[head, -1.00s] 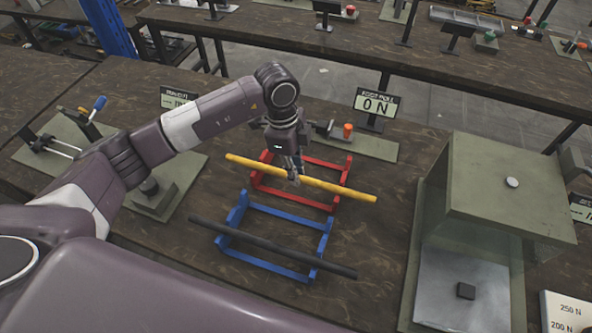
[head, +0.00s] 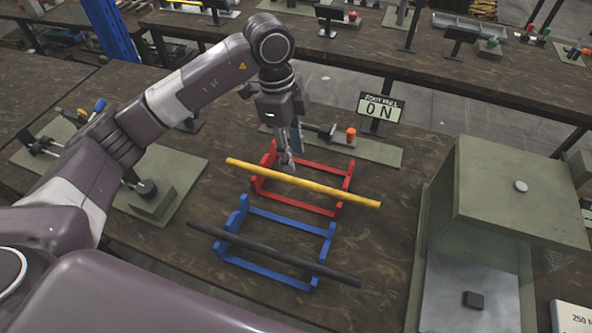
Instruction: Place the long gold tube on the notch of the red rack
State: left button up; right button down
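The long gold tube (head: 325,189) lies across the red rack (head: 320,208), over both of its side rails, with its ends sticking out past them. Whether it sits fully down in the notches is too small to tell. My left gripper (head: 287,165) points down just above and behind the tube, left of its middle. It looks open and empty, with its fingertips apart from the tube. My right gripper is not in view.
A blue rack (head: 275,216) holding a dark tube (head: 275,254) stands in front of the red rack. A force display (head: 380,108) and a green plate with an orange knob (head: 351,134) are behind. A green press housing (head: 520,190) stands at right.

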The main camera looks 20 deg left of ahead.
pick_arm(q)
jog(key=r, duration=0.3)
jog(key=shift+a+r, duration=0.25)
jog(key=shift+r, duration=0.1)
